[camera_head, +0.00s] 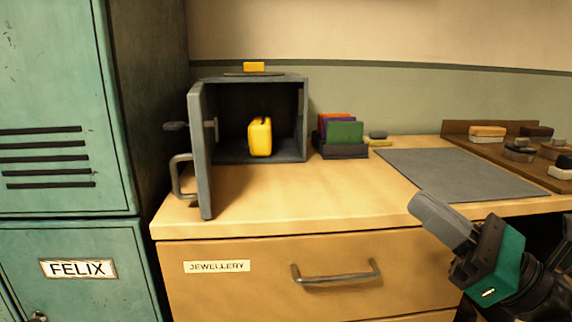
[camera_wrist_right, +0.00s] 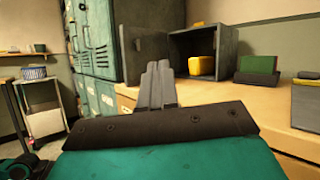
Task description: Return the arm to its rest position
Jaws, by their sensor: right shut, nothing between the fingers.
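My right gripper (camera_head: 438,217) is at the lower right of the head view, in front of the counter's front edge. Its grey fingers are shut with nothing between them. In the right wrist view the fingers of my right gripper (camera_wrist_right: 158,82) point toward the lockers and the counter. They look apart from everything around them.
A grey safe (camera_head: 307,115) with its door (camera_head: 203,150) open stands on the wooden counter (camera_head: 290,200), a yellow case (camera_head: 260,137) inside. Coloured folders (camera_head: 343,133), a grey mat (camera_head: 455,172) and a brush tray (camera_head: 500,150) lie rightward. Green lockers (camera_head: 65,110) stand left.

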